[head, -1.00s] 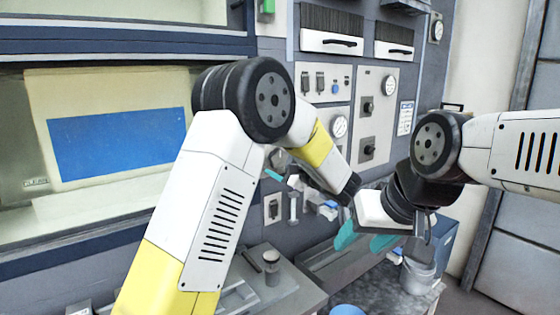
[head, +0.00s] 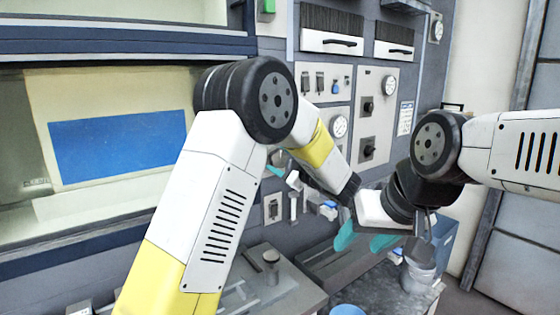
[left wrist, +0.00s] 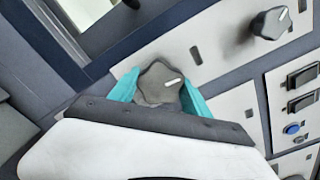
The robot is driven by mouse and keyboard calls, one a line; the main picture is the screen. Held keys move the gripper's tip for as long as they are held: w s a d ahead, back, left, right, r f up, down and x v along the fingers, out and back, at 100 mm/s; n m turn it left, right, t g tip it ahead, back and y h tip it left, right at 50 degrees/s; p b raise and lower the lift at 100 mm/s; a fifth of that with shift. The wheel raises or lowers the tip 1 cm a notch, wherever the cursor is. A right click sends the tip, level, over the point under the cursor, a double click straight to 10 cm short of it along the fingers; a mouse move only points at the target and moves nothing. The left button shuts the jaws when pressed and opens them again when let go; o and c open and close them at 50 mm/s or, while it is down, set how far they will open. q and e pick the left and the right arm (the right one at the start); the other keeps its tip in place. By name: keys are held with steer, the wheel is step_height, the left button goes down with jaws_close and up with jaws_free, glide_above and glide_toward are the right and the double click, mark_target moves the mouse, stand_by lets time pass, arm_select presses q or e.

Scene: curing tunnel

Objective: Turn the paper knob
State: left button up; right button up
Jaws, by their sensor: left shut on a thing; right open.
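A dark grey lobed knob (left wrist: 160,84) with a white pointer mark sits on a light panel in the left wrist view. The teal fingers of my left gripper (left wrist: 158,92) are on both sides of it, shut on it. No label is readable, so I cannot tell its name. In the head view my left gripper (head: 276,171) is partly hidden by my arm, and the held knob cannot be made out. My right gripper (head: 364,241), with teal fingers apart, is open and empty in front of the lower panel.
A second lobed knob (left wrist: 270,23) is on the same panel, with switches and a blue button (left wrist: 292,128) nearby. In the head view, a grey bench (head: 262,290), a blue bowl (head: 348,311) and a bucket (head: 418,277) stand below.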

arm_select(q)
steer(key=m, duration=1.2)
steer(key=shift+m, duration=0.3)
stand_by(0.4)
steer(key=o, duration=1.4)
steer(key=shift+s, duration=0.1)
steer(key=v, duration=0.7)
steer(key=shift+s+d, duration=0.25)
